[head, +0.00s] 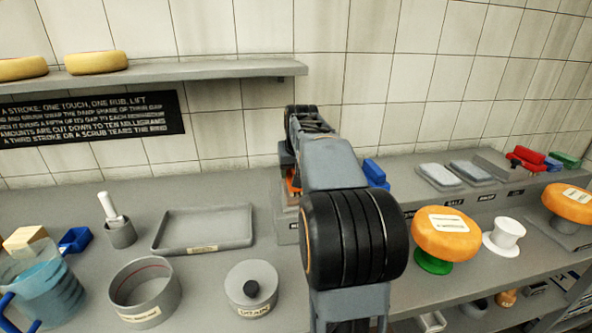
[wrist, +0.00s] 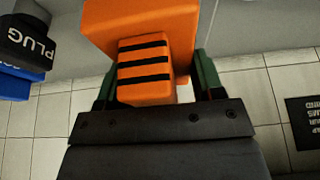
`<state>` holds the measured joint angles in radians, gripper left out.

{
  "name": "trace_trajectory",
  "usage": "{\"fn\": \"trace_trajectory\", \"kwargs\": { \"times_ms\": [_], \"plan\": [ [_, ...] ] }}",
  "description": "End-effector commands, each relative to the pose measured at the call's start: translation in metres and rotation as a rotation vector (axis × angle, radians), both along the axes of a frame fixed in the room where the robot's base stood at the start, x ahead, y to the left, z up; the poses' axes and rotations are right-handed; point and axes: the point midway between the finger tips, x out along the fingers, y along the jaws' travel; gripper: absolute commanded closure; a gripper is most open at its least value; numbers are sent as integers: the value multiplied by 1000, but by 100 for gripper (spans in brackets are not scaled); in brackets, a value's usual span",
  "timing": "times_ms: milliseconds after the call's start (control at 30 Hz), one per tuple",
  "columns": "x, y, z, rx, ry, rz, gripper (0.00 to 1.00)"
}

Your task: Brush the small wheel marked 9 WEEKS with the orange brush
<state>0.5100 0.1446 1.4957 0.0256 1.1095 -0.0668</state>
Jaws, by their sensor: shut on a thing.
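My gripper (wrist: 154,80) is shut on the orange brush (wrist: 180,20), a blocky orange piece with black stripes on its handle, between two dark green fingers. In the head view my arm hides most of the gripper, and only a sliver of orange shows beside it. An orange cheese wheel (head: 446,238) with a white label sits on a green stand (head: 433,263) right of my arm. A second labelled orange wheel (head: 568,203) sits on a grey stand at the far right. Both labels are too small to read, so I cannot tell which is marked 9 WEEKS.
A white spool-shaped stand (head: 504,236) is between the wheels. A raised ledge behind holds grey pads (head: 439,177) and red (head: 527,157) and green (head: 565,160) brushes.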

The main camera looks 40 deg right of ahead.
Motion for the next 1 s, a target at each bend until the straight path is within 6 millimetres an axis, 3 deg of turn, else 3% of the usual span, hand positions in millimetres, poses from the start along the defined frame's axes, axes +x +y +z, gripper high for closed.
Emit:
{"fn": "trace_trajectory", "kwargs": {
  "times_ms": [1000],
  "plan": [
    [0, 0, -6, 0, -1, 0, 57]
  ]
}}
